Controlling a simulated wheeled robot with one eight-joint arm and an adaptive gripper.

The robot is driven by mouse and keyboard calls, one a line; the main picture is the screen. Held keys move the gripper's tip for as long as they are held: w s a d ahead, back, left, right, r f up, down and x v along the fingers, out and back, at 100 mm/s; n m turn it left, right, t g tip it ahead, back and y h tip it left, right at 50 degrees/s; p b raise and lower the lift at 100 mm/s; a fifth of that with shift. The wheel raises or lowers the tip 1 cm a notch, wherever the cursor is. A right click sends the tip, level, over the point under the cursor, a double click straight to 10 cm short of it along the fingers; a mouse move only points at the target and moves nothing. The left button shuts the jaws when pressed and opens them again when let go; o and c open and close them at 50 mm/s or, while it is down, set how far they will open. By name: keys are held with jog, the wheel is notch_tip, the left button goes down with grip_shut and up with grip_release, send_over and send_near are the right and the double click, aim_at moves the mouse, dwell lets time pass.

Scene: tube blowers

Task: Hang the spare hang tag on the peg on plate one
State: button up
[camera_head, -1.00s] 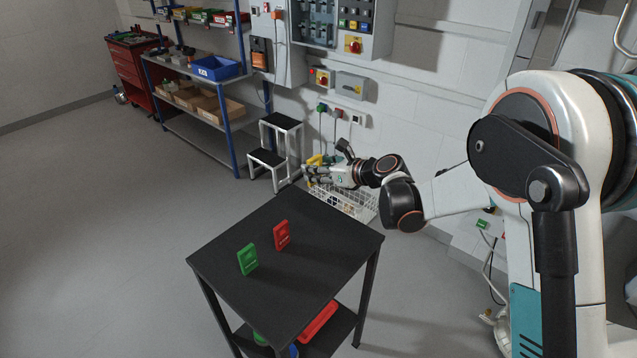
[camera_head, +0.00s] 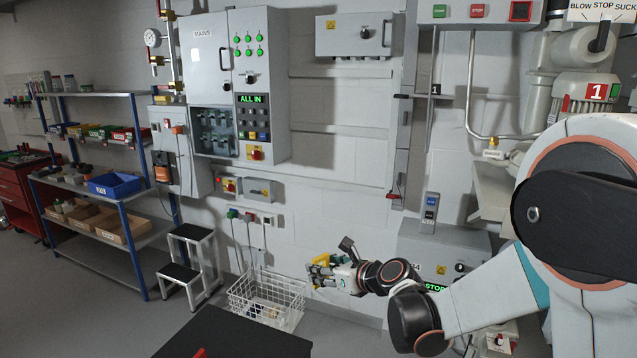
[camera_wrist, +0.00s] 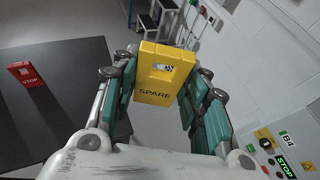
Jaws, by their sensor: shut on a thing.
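The yellow spare hang tag (camera_wrist: 155,97), lettered SPARE, is held between the two teal-padded fingers of my gripper (camera_wrist: 160,76). It has a window-like slot near its top and faces the wrist camera. In the head view the tag (camera_head: 322,261) is small and partly hidden by my gripper (camera_head: 323,275), which is in front of the wall, right of the wire basket. A small label "1" (camera_head: 436,89) shows on the wall fittings at upper right. I cannot make out a peg there.
A black table (camera_head: 235,338) is at the bottom; a red STOP tag (camera_wrist: 25,73) stands on it. A white wire basket (camera_head: 265,300) and step stool (camera_head: 190,270) are by the wall. A grey box (camera_head: 445,250) is right of my gripper.

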jog(key=s+d+m+t+h, duration=0.1)
jog(key=s+d, duration=0.3)
jog(key=d, duration=0.5)
jog(key=s+d+m+t+h, duration=0.1)
jog(key=s+d+m+h, duration=0.2)
jog(key=d, duration=0.6)
jog(key=shift+s+d+r+m+t+h, duration=0.3)
jog(key=shift+s+d+r, duration=0.1)
jog(key=shift+s, duration=0.45)
jog(key=shift+d, duration=0.1)
